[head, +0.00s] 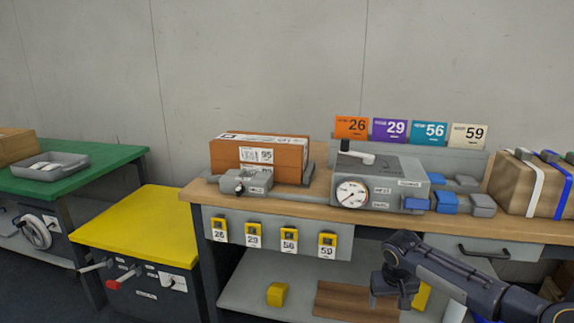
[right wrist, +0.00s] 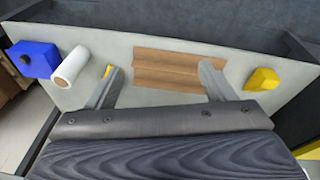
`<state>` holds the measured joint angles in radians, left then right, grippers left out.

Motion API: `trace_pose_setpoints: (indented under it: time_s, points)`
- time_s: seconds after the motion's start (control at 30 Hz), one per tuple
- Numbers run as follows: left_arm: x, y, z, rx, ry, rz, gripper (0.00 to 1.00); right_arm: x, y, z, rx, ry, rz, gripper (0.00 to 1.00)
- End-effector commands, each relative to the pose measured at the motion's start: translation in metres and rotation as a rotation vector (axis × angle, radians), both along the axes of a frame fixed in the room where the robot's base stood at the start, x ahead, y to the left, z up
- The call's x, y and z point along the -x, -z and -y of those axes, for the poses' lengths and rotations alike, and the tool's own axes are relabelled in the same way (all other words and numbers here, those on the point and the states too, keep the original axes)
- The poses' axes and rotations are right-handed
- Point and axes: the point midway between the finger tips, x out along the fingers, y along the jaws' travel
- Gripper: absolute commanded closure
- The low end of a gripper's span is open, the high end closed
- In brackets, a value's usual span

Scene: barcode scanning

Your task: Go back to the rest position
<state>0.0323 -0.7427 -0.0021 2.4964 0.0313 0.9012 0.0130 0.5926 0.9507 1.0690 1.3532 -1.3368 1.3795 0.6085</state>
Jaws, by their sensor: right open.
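My right gripper (head: 396,300) hangs in front of the workbench, low at the right of the head view, with its arm coming in from the lower right. In the right wrist view its two grey fingers (right wrist: 160,85) stand wide apart with nothing between them. Beyond them lies the lower shelf (right wrist: 135,98) with a brown board (right wrist: 178,68) on it. My left gripper is not in view.
The wooden benchtop (head: 335,207) carries a brown box (head: 230,155) and a grey device with a dial (head: 383,180). The lower shelf holds a yellow block (head: 277,294), a white roll (right wrist: 70,67) and a blue box (right wrist: 33,58). A yellow-topped cabinet (head: 140,222) stands left.

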Motion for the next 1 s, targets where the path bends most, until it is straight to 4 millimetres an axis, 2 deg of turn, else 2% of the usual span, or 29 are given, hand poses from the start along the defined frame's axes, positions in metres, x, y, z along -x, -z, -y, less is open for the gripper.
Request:
trace_pose_setpoints:
  time_s: [0.03,0.1,0.17,0.3,0.43,0.6,0.7,0.8,1.0]
  points:
    - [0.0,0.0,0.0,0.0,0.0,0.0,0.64,0.015,-0.024,-0.009,0.043,-0.061,0.008,0.24]
    - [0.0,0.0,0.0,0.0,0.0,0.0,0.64,0.04,-0.045,-0.018,0.081,-0.127,-0.001,0.24]
    - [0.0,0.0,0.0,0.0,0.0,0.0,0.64,0.064,-0.061,-0.023,0.104,-0.169,-0.013,0.24]
    - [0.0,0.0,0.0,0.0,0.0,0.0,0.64,0.125,-0.089,-0.025,0.128,-0.206,-0.037,0.24]
    - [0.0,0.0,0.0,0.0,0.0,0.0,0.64,0.185,-0.107,-0.023,0.101,-0.185,-0.036,0.24]
    - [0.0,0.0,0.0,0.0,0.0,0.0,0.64,0.261,-0.116,-0.025,-0.018,-0.107,0.019,0.24]
    - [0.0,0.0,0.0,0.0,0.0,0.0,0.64,0.293,-0.115,-0.031,-0.111,-0.062,0.072,0.24]
    - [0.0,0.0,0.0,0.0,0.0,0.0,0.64,0.316,-0.113,-0.038,-0.2,-0.026,0.124,0.24]
    - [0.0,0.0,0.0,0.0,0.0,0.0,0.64,0.346,-0.108,-0.055,-0.364,0.025,0.226,0.24]
